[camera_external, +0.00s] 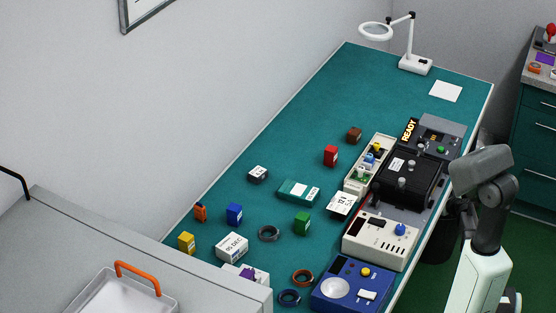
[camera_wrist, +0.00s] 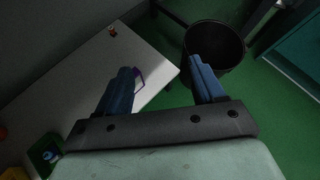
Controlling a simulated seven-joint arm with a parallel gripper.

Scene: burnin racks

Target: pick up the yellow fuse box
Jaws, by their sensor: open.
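The yellow fuse box (camera_external: 187,243) is a small upright block on the teal bench mat, at the near left end, in the external view. It stands apart from the orange block (camera_external: 200,212) and the blue block (camera_external: 234,214). My gripper (camera_wrist: 162,66) is open in the wrist view, its two bluish fingers wide apart with nothing between them. My arm is at the right side of the external view, beyond the bench's right edge and far from the yellow fuse box. I cannot make out the yellow fuse box in the wrist view.
A white labelled box (camera_external: 232,248) stands right of the fuse box. A grey cabinet (camera_external: 110,250) with a clear orange-handled tray is close in front. Instruments, including a blue one (camera_external: 350,285), line the bench's right edge. A black bin (camera_wrist: 218,45) stands on the green floor.

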